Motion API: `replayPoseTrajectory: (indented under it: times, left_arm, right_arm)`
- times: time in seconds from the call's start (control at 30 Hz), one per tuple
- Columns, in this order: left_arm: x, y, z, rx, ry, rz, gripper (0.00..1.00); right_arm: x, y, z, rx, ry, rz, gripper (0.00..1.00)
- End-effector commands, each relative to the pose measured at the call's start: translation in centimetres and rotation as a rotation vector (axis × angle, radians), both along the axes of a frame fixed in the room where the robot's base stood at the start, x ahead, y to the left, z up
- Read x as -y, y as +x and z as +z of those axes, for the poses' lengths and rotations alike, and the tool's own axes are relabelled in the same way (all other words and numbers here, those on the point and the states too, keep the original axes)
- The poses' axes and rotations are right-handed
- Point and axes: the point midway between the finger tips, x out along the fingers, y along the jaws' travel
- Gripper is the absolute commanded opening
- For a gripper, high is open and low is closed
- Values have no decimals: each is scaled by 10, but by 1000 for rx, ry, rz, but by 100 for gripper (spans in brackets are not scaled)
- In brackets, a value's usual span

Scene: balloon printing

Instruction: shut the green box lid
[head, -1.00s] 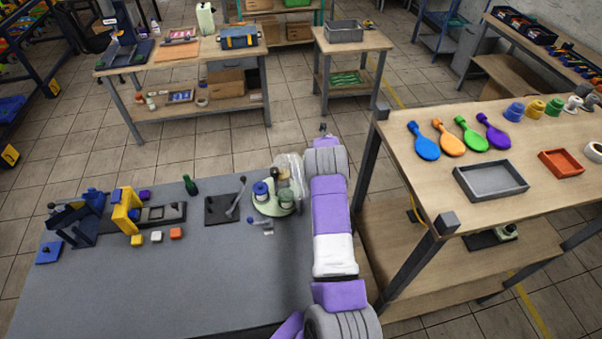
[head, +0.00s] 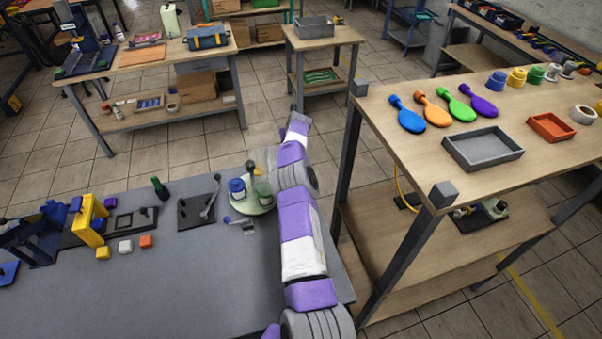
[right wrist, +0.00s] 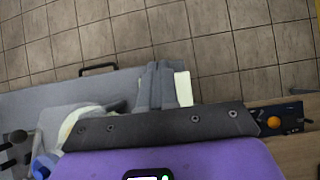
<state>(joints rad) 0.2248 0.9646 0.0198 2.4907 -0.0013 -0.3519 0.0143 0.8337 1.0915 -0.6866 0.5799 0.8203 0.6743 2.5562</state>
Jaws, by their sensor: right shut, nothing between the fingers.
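I cannot make out a green box with a lid for certain. A small pale green thing (head: 495,208) sits on the lower shelf of the right-hand bench in the head view, too small to tell whether it has a lid. My right arm reaches up past the far right corner of the grey table. In the right wrist view my right gripper (right wrist: 165,70) is shut and empty, with the tiled floor beyond its fingertips. A pale strip shows right beside the fingers. My left gripper is in neither view.
A pale green round stand (head: 250,203) with jars is close beside my right arm on the grey table (head: 180,290). Open floor lies beyond the table.

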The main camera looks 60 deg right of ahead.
Motion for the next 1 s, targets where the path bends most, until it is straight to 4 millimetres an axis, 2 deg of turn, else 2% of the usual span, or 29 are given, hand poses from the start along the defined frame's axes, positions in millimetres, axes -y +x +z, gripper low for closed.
replayPoseTrajectory:
  times: [0.2,0.73,1.0]
  left_arm:
    - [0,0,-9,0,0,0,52]
    - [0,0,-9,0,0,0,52]
    - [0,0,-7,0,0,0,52]
  right_arm:
    - [2,2,-4,0,0,0,0]
    - [2,2,-2,1,-1,0,0]
    - [-1,-3,11,3,-1,-4,0]
